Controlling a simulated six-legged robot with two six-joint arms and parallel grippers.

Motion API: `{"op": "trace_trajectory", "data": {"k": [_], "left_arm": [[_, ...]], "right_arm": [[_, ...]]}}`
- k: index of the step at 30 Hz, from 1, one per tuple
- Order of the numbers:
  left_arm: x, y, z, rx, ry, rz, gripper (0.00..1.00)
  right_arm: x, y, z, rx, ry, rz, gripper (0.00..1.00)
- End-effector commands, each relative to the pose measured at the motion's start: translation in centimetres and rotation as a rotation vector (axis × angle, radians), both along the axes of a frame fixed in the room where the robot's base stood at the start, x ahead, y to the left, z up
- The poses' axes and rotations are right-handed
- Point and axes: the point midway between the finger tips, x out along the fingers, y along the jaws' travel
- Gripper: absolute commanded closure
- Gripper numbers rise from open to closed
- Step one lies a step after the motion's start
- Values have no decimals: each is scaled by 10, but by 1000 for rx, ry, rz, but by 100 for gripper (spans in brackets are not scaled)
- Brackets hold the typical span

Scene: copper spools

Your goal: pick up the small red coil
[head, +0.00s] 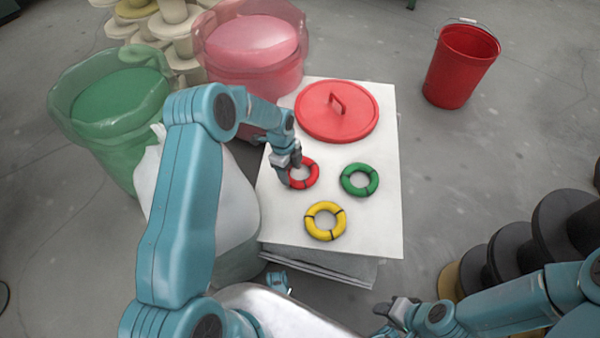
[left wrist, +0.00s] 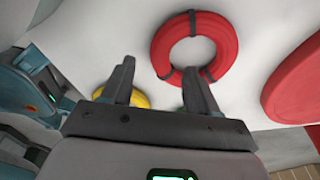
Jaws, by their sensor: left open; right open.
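The small red coil (head: 315,176) lies flat on the white board (head: 385,225), left of the green coil (head: 360,192) and above the yellow coil (head: 325,232). My left gripper (head: 293,168) is open over the red coil's left side and hides part of it. In the left wrist view the red coil (left wrist: 228,52) shows whole, with dark bands, just beyond the open fingers (left wrist: 157,72). The right finger overlaps its near edge there; I cannot tell if they touch. My right gripper (head: 390,308) is open and empty at the bottom, away from the board.
A round red lid (head: 358,118) with a handle lies at the board's back. Translucent pink (head: 252,65) and green (head: 112,105) tubs stand behind and left. A red bucket (head: 460,68) stands right; dark spools (head: 515,252) stand lower right.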

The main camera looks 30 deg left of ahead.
Motion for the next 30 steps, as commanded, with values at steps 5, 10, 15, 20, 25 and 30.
{"op": "trace_trajectory", "data": {"k": [5,10,15,20,25,30], "left_arm": [[1,0,-19,-1,2,1,41],[2,-2,-47,-1,1,1,41],[4,-3,-52,0,-1,1,41],[3,-3,-52,-1,-1,1,57],[3,-3,-52,-1,-1,1,100],[4,-3,-51,0,-2,1,100]], "right_arm": [[0,0,-9,0,0,0,57],[2,-2,-20,-2,-4,-9,57],[3,-3,-19,-2,-5,-11,57],[3,-3,-19,-2,-5,-11,57],[3,-3,-19,-2,-5,-11,57],[3,-3,-19,-2,-5,-11,57]]}}
